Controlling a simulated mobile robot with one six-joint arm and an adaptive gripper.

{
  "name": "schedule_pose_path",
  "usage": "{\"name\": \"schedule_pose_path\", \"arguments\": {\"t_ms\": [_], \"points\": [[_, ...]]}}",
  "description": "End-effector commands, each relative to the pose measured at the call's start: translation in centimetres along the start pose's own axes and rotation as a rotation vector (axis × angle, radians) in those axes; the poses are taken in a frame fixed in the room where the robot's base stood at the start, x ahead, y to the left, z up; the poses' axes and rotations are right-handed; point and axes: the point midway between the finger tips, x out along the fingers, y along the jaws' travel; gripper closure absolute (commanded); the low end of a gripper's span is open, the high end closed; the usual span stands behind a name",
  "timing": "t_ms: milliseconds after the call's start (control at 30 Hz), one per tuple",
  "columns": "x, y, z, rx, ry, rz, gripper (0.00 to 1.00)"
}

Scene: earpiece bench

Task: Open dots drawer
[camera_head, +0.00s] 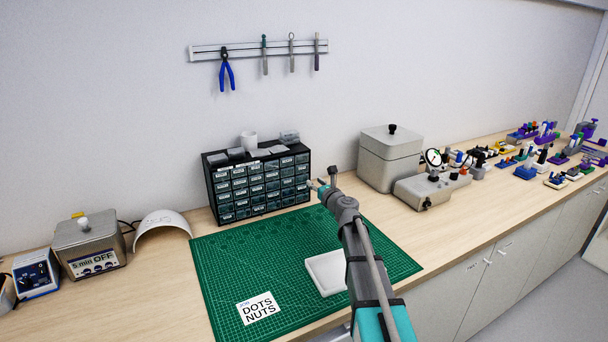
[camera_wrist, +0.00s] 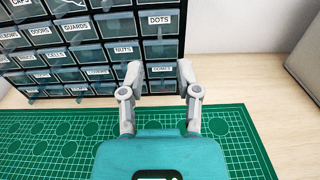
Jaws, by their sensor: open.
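The black drawer cabinet (camera_head: 262,206) stands at the back of the green mat and holds rows of small labelled drawers. In the wrist view, the dots drawer (camera_wrist: 159,27) is in the right column near the top edge of the picture, and it looks closed. My gripper (camera_head: 318,186) is in front of the cabinet's right side. In the wrist view, my gripper (camera_wrist: 157,76) has its two fingers apart with nothing between them. The fingertips appear below the dots drawer, over a lower drawer labelled roughly "DOMES" (camera_wrist: 161,70). I cannot tell if they touch it.
A card reading "DOTS NUTS" (camera_head: 260,308) and a white tray (camera_head: 327,272) lie on the green mat (camera_head: 225,290). A grey lidded box (camera_head: 391,160) and a dial device (camera_head: 432,187) stand to the right.

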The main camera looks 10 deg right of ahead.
Motion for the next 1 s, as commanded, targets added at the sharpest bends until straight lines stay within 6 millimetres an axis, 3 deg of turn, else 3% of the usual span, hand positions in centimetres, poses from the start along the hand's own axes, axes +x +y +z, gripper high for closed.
{"name": "schedule_pose_path", "arguments": {"t_ms": [200, 500, 1000], "points": [[3.8, -0.1, 0.0, 0.000, 0.000, 0.002, 0.57], [7.3, 0.1, 0.0, 0.000, 0.000, 0.002, 0.57], [8.2, 0.2, 0.0, 0.000, 0.000, 0.003, 0.57]]}}
